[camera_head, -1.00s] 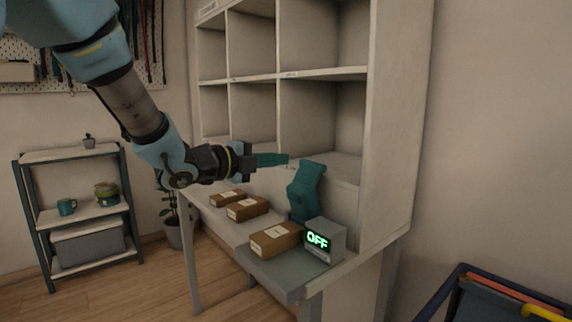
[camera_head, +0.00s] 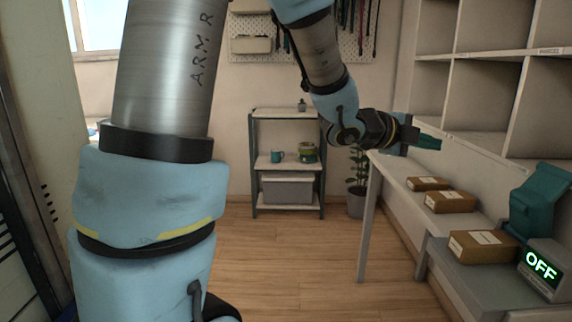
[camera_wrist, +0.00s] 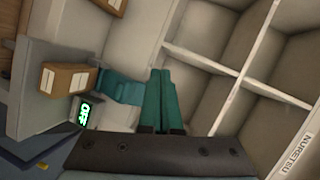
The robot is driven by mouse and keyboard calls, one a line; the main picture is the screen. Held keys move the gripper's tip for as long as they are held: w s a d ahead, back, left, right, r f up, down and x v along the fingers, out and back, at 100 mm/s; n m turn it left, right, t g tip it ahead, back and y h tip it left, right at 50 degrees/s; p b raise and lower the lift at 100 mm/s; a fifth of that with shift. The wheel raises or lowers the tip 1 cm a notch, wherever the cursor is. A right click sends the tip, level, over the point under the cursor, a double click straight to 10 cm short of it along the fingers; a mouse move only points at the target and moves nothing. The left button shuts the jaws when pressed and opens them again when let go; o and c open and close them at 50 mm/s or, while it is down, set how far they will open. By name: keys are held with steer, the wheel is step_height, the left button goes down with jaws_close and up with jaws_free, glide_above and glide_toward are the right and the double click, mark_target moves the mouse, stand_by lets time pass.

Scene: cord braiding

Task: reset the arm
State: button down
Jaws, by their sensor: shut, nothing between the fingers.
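My gripper (camera_head: 428,142) is up in the air at the right of the head view, left of the white cubby shelf (camera_head: 519,103) and above the narrow table. Its teal fingers are shut together with nothing between them. In the wrist view the two fingers (camera_wrist: 161,100) lie side by side. The arm reaches forward and bends down to the gripper, and it touches nothing that I can see.
Several brown boxes (camera_head: 449,201) lie on the table (camera_head: 397,177). A teal device (camera_head: 533,205) stands beside a display reading OFF (camera_head: 541,264). A small rack (camera_head: 285,166) and a potted plant (camera_head: 357,190) stand behind. The wooden floor (camera_head: 310,262) is clear.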

steer(key=w+a+f+n+t+y+p, duration=0.25)
steer(key=w+a+n+y, duration=0.2)
steer(key=a+n, duration=0.5)
steer(key=w+a+f+n+t+y+p, duration=0.2)
steer(key=w+a+f+n+y, duration=0.25)
steer(key=a, duration=0.85)
steer(key=s+a+f+n+g+y+p, duration=0.2)
steer(key=s+a+n+g+y+p, duration=0.2)
steer(key=s+a+n, duration=1)
steer(key=a+g+y, duration=0.1)
steer(key=a+g, duration=0.1)
steer(key=g, duration=0.1)
steer(key=shift+s+a+n, duration=0.15)
steer(key=shift+a+n, duration=0.15)
steer(key=shift+n, duration=0.1)
